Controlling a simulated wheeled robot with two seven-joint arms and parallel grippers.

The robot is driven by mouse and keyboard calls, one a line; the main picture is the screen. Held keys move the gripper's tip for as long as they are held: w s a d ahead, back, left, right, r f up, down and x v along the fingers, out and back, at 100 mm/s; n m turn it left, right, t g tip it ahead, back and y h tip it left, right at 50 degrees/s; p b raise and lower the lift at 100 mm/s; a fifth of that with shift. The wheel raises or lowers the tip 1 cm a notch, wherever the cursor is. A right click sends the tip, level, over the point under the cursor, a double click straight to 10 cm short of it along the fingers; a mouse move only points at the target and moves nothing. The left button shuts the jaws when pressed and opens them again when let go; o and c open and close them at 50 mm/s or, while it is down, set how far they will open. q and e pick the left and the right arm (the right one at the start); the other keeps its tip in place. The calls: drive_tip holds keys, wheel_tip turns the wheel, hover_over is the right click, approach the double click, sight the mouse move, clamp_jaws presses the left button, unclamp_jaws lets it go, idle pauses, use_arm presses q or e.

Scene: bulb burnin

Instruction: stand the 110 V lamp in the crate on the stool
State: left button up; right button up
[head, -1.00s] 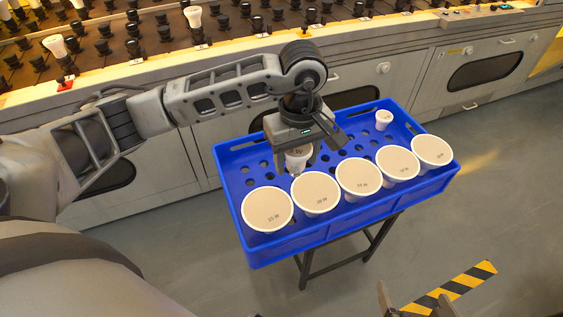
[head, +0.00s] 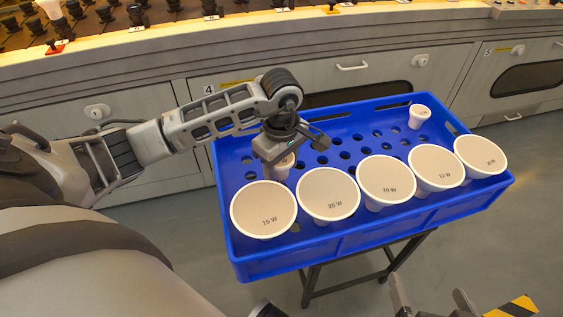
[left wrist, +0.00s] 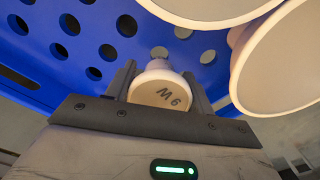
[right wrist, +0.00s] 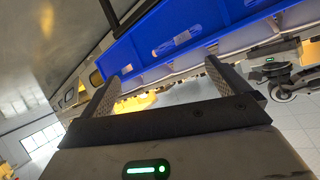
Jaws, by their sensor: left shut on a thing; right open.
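My left gripper (head: 283,160) is shut on a small white lamp (head: 284,168), held narrow end down over the left part of the blue crate (head: 375,232). In the left wrist view this lamp (left wrist: 157,93) sits between the fingers, its face marked with what looks like an upside-down 9 W. I cannot tell whether its lower end is in a hole. The crate rests on a dark stool (head: 312,285). No 110 V marking is readable. My right gripper (head: 433,300) is open and empty, in front of the crate; its fingers also show in the right wrist view (right wrist: 160,85).
Several large white lamps stand in the crate's front row, from the 15 W lamp (head: 264,208) to the rightmost one (head: 480,156). Another small lamp (head: 419,116) stands at the back right. Free holes lie between. A grey bench (head: 345,68) with sockets stands behind.

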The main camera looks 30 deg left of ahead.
use_arm(q)
drive_tip(key=shift+f, duration=0.45)
use_arm(e)
drive_tip(key=shift+r, duration=0.3)
use_arm(q)
drive_tip(key=shift+d, duration=0.1)
use_arm(e)
drive_tip(key=shift+f, duration=0.1)
